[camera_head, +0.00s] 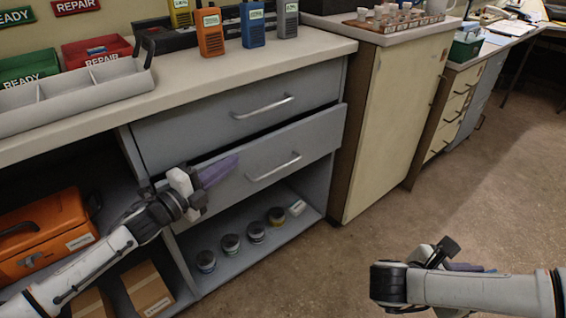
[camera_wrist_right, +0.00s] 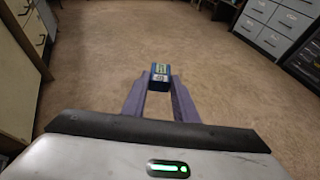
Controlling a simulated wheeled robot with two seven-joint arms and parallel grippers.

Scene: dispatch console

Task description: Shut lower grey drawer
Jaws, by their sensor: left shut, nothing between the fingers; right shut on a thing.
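The lower grey drawer (camera_head: 290,148) is in the head view, below the upper grey drawer (camera_head: 240,112). It stands partly out, with a dark gap along its top edge and its front ahead of the upper one. It has a silver bar handle (camera_head: 274,167). My left gripper (camera_head: 228,167) is shut and empty at the left part of the lower drawer's front; I cannot tell if it touches. My right gripper (camera_wrist_right: 159,88) is shut on a small blue object (camera_wrist_right: 160,73) with a pale label, out over the floor. That object is not clear in the head view.
Below the drawers, an open shelf holds several small jars (camera_head: 231,244). An orange case (camera_head: 42,238) and a cardboard box (camera_head: 147,288) are at left. Radios (camera_head: 210,32) and a grey divided tray (camera_head: 75,88) stand on the counter. The floor (camera_head: 360,250) at right is clear.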

